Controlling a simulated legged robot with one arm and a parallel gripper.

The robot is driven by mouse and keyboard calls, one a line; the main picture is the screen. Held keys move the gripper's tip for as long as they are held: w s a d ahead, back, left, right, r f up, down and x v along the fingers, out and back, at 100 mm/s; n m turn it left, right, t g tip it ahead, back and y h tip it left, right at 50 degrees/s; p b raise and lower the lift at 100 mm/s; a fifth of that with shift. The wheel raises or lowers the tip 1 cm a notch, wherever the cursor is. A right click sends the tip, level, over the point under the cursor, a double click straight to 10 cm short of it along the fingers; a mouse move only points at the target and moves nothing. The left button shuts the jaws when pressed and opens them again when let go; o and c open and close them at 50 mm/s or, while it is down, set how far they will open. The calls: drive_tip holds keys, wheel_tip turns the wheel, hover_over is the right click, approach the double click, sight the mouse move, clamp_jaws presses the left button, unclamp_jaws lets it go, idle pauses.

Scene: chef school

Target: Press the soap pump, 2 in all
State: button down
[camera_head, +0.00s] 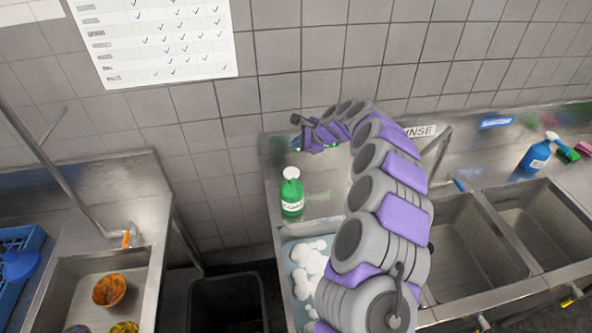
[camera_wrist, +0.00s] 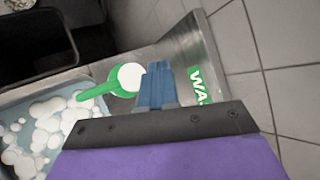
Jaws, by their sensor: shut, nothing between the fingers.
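The soap pump is a green bottle with a white top and a pale label (camera_head: 292,196). It stands upright on the steel ledge behind the foamy sink, left of my arm in the head view. In the wrist view its round white top (camera_wrist: 127,76) shows from above, with green around it and a green part reaching left. My gripper (camera_wrist: 157,70) has blue fingers, shut and empty. They appear just right of the white top in the wrist view; whether they touch it I cannot tell.
A basin of white foam (camera_head: 306,264) lies in front of the bottle. Empty steel sinks (camera_head: 463,240) are to the right, with a blue spray bottle (camera_head: 537,156) beyond. A tiled wall (camera_head: 300,60) stands close behind. A dark bin (camera_head: 228,302) fills the gap at left.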

sight(294, 173)
drive_tip(key=f+b, duration=0.3)
drive_tip(key=shift+a+f, duration=0.2)
drive_tip(key=shift+f, duration=0.1)
drive_tip(key=f+b, duration=0.1)
drive_tip(key=a+f+b, duration=0.1)
drive_tip(key=f, duration=0.1)
drive_tip(key=f+b, duration=0.1)
drive_tip(key=f, duration=0.1)
drive_tip(key=shift+a, duration=0.4)
drive_tip(key=shift+d+f, duration=0.1)
drive_tip(key=shift+f, duration=0.1)
drive_tip(key=shift+d, duration=0.7)
drive_tip(key=shift+a, duration=0.7)
drive_tip(key=shift+d, duration=0.55)
drive_tip(key=shift+a, duration=0.1)
